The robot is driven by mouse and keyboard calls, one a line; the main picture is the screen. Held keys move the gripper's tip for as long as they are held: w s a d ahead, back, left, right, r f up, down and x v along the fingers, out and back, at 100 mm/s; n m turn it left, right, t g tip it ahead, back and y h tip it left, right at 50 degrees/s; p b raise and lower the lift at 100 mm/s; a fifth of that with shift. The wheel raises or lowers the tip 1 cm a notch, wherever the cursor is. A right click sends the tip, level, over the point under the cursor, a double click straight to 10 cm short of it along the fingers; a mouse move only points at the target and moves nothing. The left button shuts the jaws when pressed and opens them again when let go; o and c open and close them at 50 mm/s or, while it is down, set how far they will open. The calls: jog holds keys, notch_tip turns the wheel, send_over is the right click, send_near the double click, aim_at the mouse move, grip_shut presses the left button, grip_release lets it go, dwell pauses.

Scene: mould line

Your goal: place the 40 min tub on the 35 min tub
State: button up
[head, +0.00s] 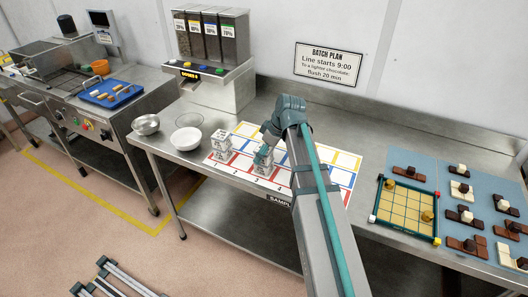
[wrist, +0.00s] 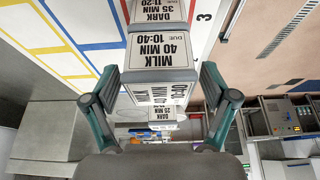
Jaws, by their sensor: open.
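The 40 min tub (wrist: 161,50) has a white label reading MILK 40 MIN, due 10:40. It is between the spread fingers of my gripper (wrist: 158,80) in the wrist view. The 35 min tub (wrist: 160,11), labelled DARK 35 MIN, due 11:20, is directly against it at the top edge of that view, which looks upside down. The 40 min tub appears to sit on it. In the head view my gripper (head: 262,155) is low over a white tub stack (head: 262,170) and partly hides its top. My gripper is open.
Another tub stack (head: 221,143) stands to the left on the white mat (head: 333,158) with coloured boxes. Bowls (head: 186,139) lie left of it. A dispenser (head: 214,60) stands behind.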

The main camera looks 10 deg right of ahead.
jog(key=shift+r, duration=0.1)
jog(key=b+v, duration=0.2)
jog(key=v, duration=1)
